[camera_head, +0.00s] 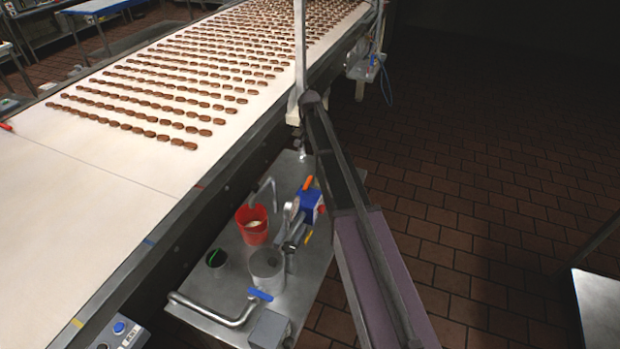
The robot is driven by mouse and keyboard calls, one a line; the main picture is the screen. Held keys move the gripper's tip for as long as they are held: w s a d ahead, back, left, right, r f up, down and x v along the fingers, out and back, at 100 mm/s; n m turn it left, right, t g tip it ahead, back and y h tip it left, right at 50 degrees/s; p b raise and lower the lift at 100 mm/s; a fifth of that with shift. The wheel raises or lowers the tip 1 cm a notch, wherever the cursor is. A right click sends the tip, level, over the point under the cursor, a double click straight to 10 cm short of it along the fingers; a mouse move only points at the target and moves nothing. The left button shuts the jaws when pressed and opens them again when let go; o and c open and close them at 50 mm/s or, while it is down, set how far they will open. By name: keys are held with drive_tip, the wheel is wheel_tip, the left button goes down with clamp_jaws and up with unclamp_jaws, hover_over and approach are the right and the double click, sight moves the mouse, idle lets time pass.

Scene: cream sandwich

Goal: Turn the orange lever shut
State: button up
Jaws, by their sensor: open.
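The orange lever (308,183) is a small bright bar above a blue body with a red part (311,205), at the right side of the steel table. It looks tilted. What appears to be my gripper (290,246) is a small dark shape below a pale wrist, left of the blue body and lower in the picture than the lever. It appears apart from the lever. Its jaws are open, though the fingers are too small to make out well. My dark arm link passes close to the right of the lever and hides part of the table.
The steel table (330,245) also bears a red bucket (253,236), a grey metal cylinder (267,262), a bent pipe (205,311) and a blue lever (260,294). A conveyor (60,200) with many brown biscuits runs along the left. Open tiled floor (470,220) lies right.

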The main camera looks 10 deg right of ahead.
sight(310, 178)
drive_tip(key=shift+f+b, duration=6)
drive_tip(key=shift+f, duration=0.25)
